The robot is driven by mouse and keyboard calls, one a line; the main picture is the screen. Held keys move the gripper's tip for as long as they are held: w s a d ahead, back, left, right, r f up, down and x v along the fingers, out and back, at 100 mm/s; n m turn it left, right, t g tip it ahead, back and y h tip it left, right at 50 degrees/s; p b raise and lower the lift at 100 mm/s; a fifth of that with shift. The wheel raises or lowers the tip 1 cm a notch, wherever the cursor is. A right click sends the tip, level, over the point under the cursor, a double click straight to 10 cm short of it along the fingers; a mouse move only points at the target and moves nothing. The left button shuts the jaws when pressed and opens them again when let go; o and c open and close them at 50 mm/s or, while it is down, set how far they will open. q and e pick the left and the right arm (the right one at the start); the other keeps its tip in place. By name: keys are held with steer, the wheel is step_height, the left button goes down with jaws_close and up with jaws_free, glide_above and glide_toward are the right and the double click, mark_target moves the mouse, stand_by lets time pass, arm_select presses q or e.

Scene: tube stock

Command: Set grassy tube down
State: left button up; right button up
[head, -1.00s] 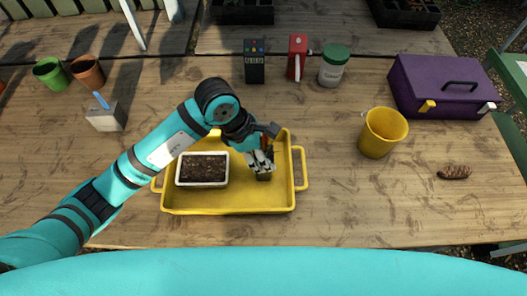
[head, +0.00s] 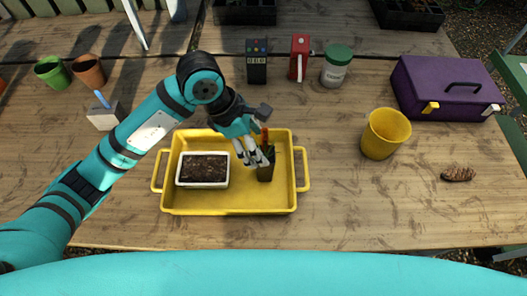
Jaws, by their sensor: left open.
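The grassy tube (head: 265,173) is a small dark brown pot with bits of green and an orange-red piece at its top. It stands in the right part of the yellow tray (head: 230,208), and looks upright. My left gripper (head: 254,161) is open, with its pale fingers just to the left of the tube's top. I cannot tell whether a finger touches it. The fingers hide part of the tube's upper left side. My right gripper does not show.
A white planter of dark soil (head: 203,170) fills the tray's left half. A yellow cup (head: 385,134), a brown cone-like object (head: 458,174) and a purple toolbox (head: 447,88) are to the right.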

arm_select(q)
steer(key=v, duration=0.6)
steer(key=shift+r+b, duration=0.2)
steer(key=shift+b, duration=0.15)
